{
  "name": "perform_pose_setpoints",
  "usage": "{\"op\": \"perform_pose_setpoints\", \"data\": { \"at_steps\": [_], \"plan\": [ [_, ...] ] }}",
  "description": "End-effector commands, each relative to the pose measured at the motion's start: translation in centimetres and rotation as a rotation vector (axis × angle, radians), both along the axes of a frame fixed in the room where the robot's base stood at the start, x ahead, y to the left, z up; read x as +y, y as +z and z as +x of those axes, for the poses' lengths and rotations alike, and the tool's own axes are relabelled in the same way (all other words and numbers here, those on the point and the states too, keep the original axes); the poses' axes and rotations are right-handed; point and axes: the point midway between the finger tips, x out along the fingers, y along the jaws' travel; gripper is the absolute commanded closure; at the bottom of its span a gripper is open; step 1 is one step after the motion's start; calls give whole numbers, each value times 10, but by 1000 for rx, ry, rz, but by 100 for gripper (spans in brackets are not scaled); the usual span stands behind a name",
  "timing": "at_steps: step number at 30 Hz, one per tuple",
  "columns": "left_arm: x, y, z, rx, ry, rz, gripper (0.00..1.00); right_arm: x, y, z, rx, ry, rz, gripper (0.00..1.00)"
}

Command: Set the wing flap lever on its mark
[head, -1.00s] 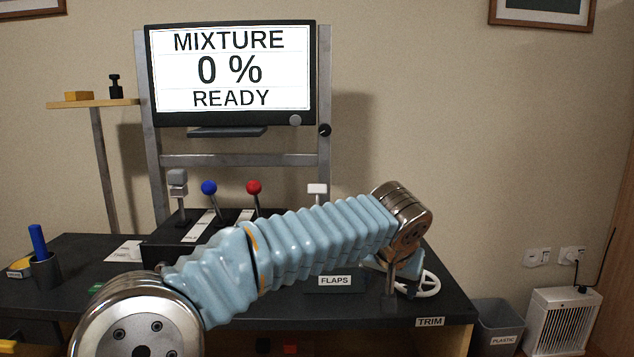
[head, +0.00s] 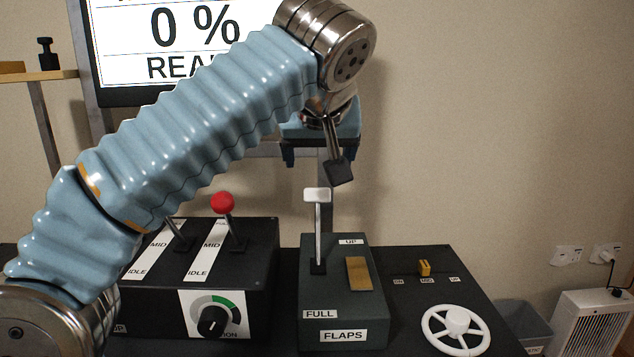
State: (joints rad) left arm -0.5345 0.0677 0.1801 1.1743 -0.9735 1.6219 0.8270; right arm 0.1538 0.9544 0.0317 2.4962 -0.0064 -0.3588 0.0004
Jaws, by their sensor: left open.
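The wing flap lever (head: 317,195) has a flat white handle on a thin metal shaft. It stands roughly upright in the dark grey FLAPS box (head: 343,313). The box has an UP label at its back and a FULL label at its front. A brass-coloured plate (head: 359,274) lies on its top, right of the lever. My left gripper (head: 328,172) is open and empty, pointing down just above and right of the white handle, apart from it in the picture. Part of the gripper is hidden by my arm. My right gripper is out of view.
Left of the box is a black console with a red-knobbed lever (head: 223,203) and a dial (head: 212,320). Right of it are a small yellow switch (head: 424,267) and a white trim wheel (head: 457,327). The monitor (head: 140,50) stands behind my arm.

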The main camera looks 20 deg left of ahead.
Motion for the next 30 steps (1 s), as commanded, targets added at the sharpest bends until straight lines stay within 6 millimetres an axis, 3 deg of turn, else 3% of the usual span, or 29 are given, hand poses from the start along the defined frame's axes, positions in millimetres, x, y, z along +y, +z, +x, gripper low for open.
{"op": "perform_pose_setpoints", "data": {
  "at_steps": [15,21,30],
  "plan": [
    [33,-77,68,4,1,2,21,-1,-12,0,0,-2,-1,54],
    [39,-91,81,3,-1,1,21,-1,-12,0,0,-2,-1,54],
    [40,-94,84,1,-1,0,21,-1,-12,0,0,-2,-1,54]
  ]
}}
